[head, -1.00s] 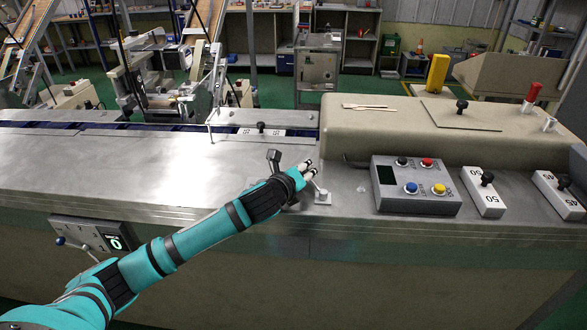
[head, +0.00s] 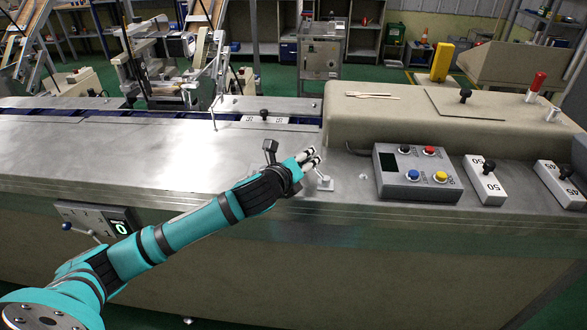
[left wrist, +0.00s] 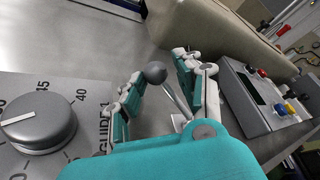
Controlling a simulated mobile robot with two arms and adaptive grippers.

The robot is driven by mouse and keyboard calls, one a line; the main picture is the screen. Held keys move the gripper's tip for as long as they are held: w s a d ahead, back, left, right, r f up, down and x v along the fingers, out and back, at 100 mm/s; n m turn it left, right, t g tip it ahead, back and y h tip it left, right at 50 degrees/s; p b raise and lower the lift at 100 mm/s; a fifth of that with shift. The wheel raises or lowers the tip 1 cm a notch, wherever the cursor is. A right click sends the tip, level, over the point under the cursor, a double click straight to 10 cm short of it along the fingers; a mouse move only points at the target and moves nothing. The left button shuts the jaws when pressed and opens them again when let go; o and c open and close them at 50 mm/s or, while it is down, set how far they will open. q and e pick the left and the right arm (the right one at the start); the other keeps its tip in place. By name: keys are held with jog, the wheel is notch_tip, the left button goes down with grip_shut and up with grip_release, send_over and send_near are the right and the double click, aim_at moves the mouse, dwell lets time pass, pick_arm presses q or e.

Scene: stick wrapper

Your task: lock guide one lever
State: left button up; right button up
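The guide one lever shows in the left wrist view as a grey ball knob (left wrist: 155,72) on a thin metal stem that slants down to a small plate. In the head view its small base plate (head: 325,185) sits on the metal top just right of my left gripper (head: 310,158). In the left wrist view my left gripper (left wrist: 160,84) is open, with one finger on each side of the knob and stem. I see a gap at the right finger; whether the left finger touches the knob I cannot tell. My right gripper is out of view.
A grey guide dial (left wrist: 38,122) with numbers lies left of the gripper. A button box (head: 417,175) and number blocks (head: 485,180) stand to the right. A beige housing (head: 400,125) rises behind. The metal top (head: 120,150) is clear on the left.

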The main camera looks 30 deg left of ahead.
pick_arm(q)
jog(key=v, duration=0.9)
jog(key=shift+s, duration=0.15)
